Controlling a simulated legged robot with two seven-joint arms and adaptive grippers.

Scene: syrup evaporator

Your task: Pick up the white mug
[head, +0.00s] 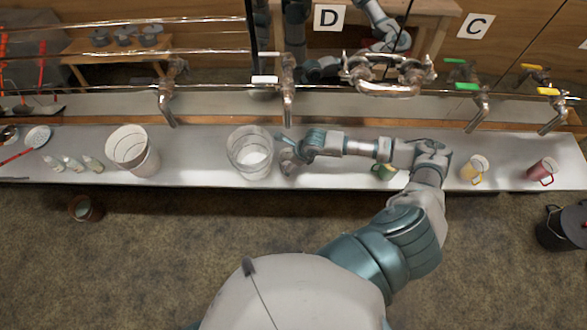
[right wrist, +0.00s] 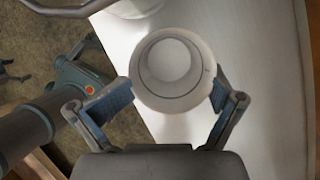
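The white mug (right wrist: 172,70) shows from above in the right wrist view, with its round rim and pale inside. It lies between the two fingers of my right gripper (right wrist: 172,88). Both blue-padded fingertips appear to meet its sides, but firm contact cannot be made out. In the head view my right gripper (head: 287,157) is over the counter, just right of a clear bucket (head: 250,160), and largely hides the mug there. I cannot tell whether the mug rests on the counter. My left gripper is not in view.
On the counter (head: 205,150) stand a white bucket (head: 133,150), small bottles (head: 73,163), a green mug (head: 384,172), a yellow mug (head: 474,170) and a red mug (head: 542,172). Taps (head: 288,100) hang above its back. My forearm passes over the counter near the green mug.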

